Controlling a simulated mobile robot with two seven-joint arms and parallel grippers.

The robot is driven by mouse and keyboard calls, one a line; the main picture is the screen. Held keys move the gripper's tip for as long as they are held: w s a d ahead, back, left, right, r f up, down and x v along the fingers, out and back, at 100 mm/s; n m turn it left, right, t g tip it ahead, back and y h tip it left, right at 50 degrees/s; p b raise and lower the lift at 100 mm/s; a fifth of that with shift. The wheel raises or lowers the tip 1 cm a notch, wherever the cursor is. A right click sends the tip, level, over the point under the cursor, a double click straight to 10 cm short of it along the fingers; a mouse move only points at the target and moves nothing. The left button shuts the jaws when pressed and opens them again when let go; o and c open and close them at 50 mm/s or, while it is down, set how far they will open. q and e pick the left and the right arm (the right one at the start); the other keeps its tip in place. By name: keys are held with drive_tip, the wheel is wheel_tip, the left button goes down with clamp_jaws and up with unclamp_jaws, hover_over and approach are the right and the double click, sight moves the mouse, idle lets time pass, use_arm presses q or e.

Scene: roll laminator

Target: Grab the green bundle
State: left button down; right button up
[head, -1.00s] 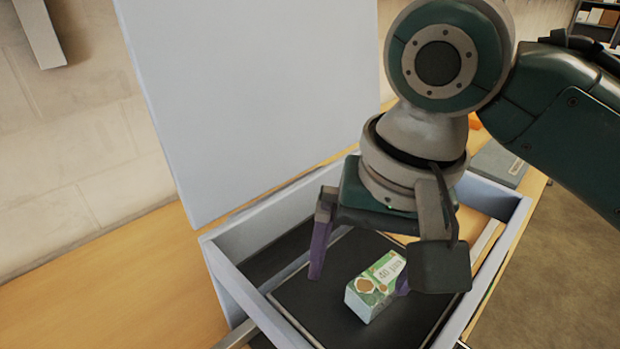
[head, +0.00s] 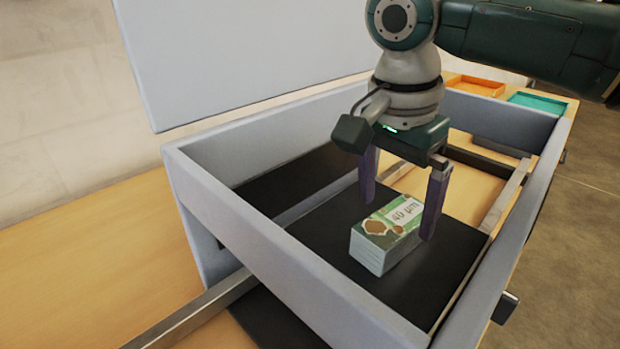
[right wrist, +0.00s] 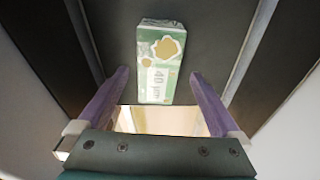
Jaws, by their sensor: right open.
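The green bundle (head: 386,238) is a small block with a green and white top marked "40 µm". It lies on a black plate (head: 330,219) inside a grey frame. My right gripper (head: 397,218) is open, with purple fingers pointing down. In the head view its fingertips are close to the bundle's far end, one by each side. In the right wrist view the bundle (right wrist: 161,62) lies ahead of and between the two fingers, with gaps on both sides; I cannot tell whether the fingertips are level with it. My left gripper is not in view.
The grey frame (head: 290,290) walls in the plate on all sides, and a large grey panel (head: 240,60) stands behind on the left. Metal rails (head: 505,200) run inside the frame. An orange tray (head: 478,85) and a teal tray (head: 538,102) lie beyond it.

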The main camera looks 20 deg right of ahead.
sight(396, 218)
drive_tip(key=f, duration=0.4)
drive_tip(key=shift+s+d, duration=0.1)
drive_tip(key=shift+d, duration=0.15)
drive_tip(key=c, duration=1.5)
drive_tip(key=shift+c, duration=0.3)
drive_tip(key=shift+r, duration=0.15)
